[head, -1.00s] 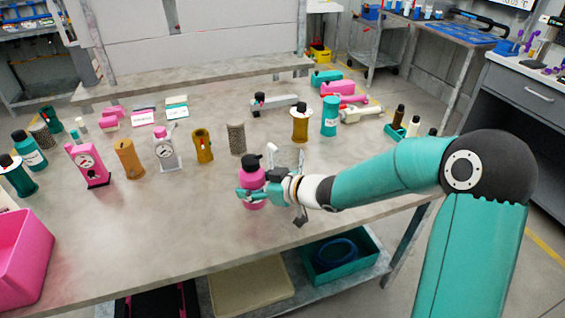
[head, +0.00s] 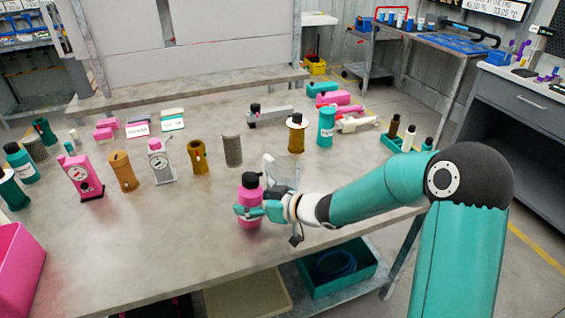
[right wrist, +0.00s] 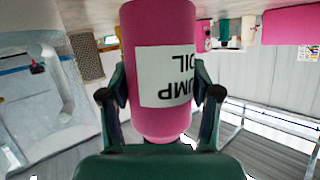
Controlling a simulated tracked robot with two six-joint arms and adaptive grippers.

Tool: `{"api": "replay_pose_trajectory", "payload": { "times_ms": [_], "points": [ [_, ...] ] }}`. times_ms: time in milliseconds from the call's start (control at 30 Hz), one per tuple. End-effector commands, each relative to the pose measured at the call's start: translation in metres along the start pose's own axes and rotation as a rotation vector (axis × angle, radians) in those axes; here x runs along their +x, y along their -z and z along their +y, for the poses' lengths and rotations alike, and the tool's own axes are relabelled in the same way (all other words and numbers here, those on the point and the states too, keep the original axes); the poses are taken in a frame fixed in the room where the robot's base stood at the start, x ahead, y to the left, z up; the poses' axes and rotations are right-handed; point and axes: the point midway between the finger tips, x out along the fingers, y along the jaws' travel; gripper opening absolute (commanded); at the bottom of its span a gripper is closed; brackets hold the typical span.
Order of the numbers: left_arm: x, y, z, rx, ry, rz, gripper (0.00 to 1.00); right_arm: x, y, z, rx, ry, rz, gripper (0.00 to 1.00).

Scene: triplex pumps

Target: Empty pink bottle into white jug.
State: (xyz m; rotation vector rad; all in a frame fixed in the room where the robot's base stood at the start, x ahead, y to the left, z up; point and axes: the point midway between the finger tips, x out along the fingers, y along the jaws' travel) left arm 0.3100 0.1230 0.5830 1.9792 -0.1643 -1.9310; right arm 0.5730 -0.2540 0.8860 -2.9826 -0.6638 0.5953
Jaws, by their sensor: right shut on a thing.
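The pink bottle (head: 250,205) with a black cap stands upright near the front middle of the table. My right gripper (head: 251,211) is shut around its body. The right wrist view, which is upside down, shows the bottle (right wrist: 158,50) with a white pump oil label between both fingers (right wrist: 160,110). I cannot tell whether its base touches the table. A pale see-through jug (head: 284,168) stands just behind and right of the bottle, partly hidden by my gripper. The jug (right wrist: 45,85) also shows at the left in the right wrist view. My left gripper is not in view.
Behind stand a grey mesh cylinder (head: 232,150), a mustard holder (head: 198,157) and a brown bottle (head: 296,134). A pink gauge device (head: 83,175) stands left. A pink bin (head: 15,270) is at the front left corner. The table front left of the bottle is clear.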

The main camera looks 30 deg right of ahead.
Motion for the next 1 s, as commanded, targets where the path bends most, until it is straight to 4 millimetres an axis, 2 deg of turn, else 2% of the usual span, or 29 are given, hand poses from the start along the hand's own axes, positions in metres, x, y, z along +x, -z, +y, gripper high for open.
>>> {"api": "replay_pose_trajectory", "payload": {
  "times_ms": [33,133,200,567,633,1000],
  "points": [
    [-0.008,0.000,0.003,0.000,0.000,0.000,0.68,-0.002,0.005,0.001,0.023,0.008,0.007,0.13],
    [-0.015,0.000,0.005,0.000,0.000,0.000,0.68,-0.003,0.006,0.002,0.068,0.027,0.019,0.13],
    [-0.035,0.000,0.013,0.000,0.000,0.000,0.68,-0.011,0.026,0.000,0.089,0.037,0.029,0.13],
    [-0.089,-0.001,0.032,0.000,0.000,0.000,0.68,-0.032,0.076,-0.002,0.220,0.091,0.065,0.13],
    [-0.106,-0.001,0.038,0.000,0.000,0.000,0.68,-0.037,0.088,-0.001,0.296,0.122,0.084,0.13],
    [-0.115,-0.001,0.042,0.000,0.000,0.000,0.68,-0.042,0.094,0.005,0.454,0.190,0.132,0.13]
  ]
}}
